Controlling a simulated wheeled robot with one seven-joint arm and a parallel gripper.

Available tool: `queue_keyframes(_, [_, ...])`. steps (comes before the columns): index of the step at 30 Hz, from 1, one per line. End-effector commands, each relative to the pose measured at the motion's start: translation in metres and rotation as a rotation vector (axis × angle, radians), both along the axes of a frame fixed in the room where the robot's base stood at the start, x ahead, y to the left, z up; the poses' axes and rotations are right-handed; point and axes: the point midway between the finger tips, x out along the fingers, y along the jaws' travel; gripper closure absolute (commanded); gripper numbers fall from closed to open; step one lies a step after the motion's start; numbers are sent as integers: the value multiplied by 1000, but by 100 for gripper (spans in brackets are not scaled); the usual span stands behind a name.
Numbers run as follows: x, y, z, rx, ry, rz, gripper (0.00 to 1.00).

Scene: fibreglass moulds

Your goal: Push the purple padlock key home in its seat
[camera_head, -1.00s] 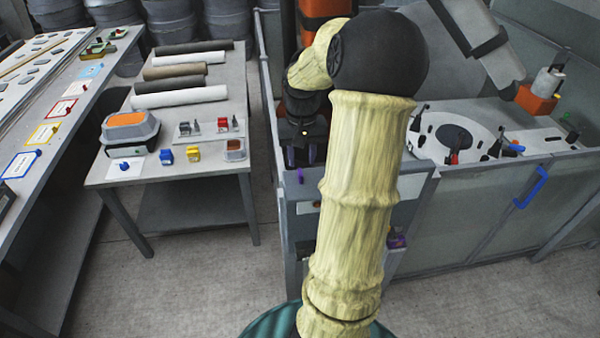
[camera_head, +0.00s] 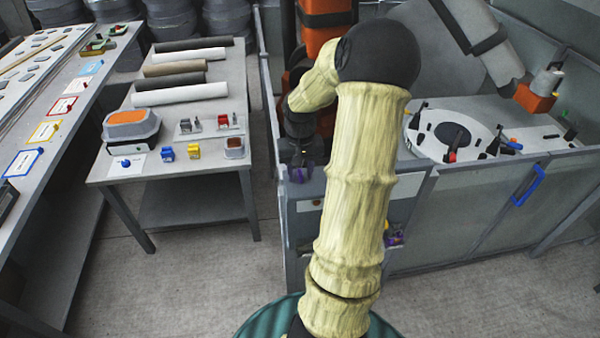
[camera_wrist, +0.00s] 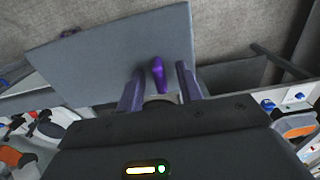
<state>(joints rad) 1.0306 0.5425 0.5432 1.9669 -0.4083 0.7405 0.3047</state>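The purple padlock key (camera_wrist: 158,75) shows in the wrist view between my two purple fingers, with a visible gap on each side. A pale round part, perhaps its seat, shows just below the key; how deep the key sits cannot be told. My gripper (camera_wrist: 160,66) is open around the key, not touching it as far as I can see. In the head view my gripper (camera_head: 300,174) is low at the left end of the grey cabinet (camera_head: 305,235), and the key cannot be told apart from the fingers there.
A mould bench (camera_head: 545,140) with black clamps and a blue handle (camera_head: 530,187) stands right of my arm. Purple items lie in a small holder (camera_head: 396,240) on the cabinet front. A table (camera_head: 200,115) with rolls and padlocks stands left. The floor between is clear.

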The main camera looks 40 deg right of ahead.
Motion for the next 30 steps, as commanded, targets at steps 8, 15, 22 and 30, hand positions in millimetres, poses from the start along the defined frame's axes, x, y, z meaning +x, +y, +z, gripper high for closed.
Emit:
queue_keyframes(8, [0, 0, 0, 0, 0, -1, 64])
queue_keyframes(15, [0, 0, 0, 0, 0, -1, 79])
queue_keyframes(22, [0, 0, 0, 0, 0, -1, 100])
queue_keyframes(30, [0, -1, 4, -1, -2, -2, 100])
